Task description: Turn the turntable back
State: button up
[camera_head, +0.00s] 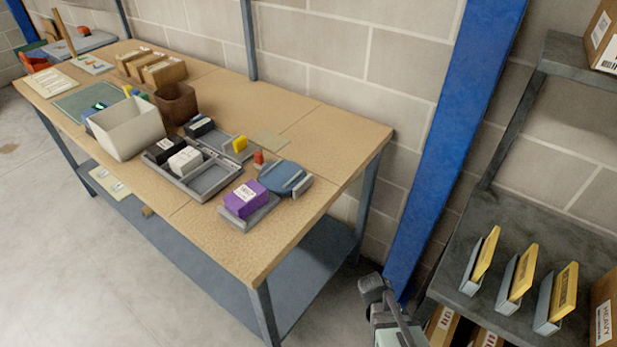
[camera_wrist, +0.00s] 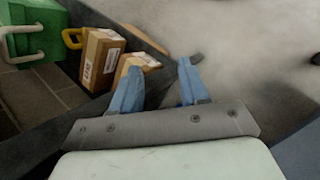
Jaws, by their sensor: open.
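The turntable (camera_head: 285,178) is a round blue-grey disc near the right end of the wooden workbench in the head view. A small orange-red piece (camera_head: 259,157) stands at its back left edge. A purple box (camera_head: 246,197) in a grey holder sits just in front and to the left of it. My gripper (camera_wrist: 158,82) shows in the wrist view with its two blue fingers apart and nothing between them. It points toward the floor and some boxes, away from the turntable, which is not in the wrist view.
The workbench (camera_head: 335,130) also bears a grey divided tray (camera_head: 204,182), a white bin (camera_head: 127,128) and a brown container (camera_head: 176,103). A blue post (camera_head: 440,130) and a grey shelf (camera_head: 510,220) stand at the right. Cardboard boxes (camera_wrist: 102,60) and a green crate (camera_wrist: 35,32) lie near my gripper.

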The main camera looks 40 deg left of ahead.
jog(key=w+a+r+t, duration=0.1)
jog(key=w+a+r, duration=0.2)
jog(key=r, duration=0.2)
jog(key=w+a+r+m+t, duration=0.1)
jog(key=w+a+r, duration=0.15)
jog(key=r, duration=0.25)
jog(key=w+a+r+t, duration=0.1)
jog(key=w+a+r, duration=0.15)
jog(key=r, duration=0.25)
notch_tip(320, 180, up, 35)
jog(key=n+g+y, duration=0.2)
jog(key=n+y, duration=0.4)
jog(key=n, duration=0.6)
send_over(258, 153)
notch_tip(258, 153, down, 13)
jog(key=shift+r, duration=0.1)
jog(key=shift+c, duration=0.3)
grip_shut()
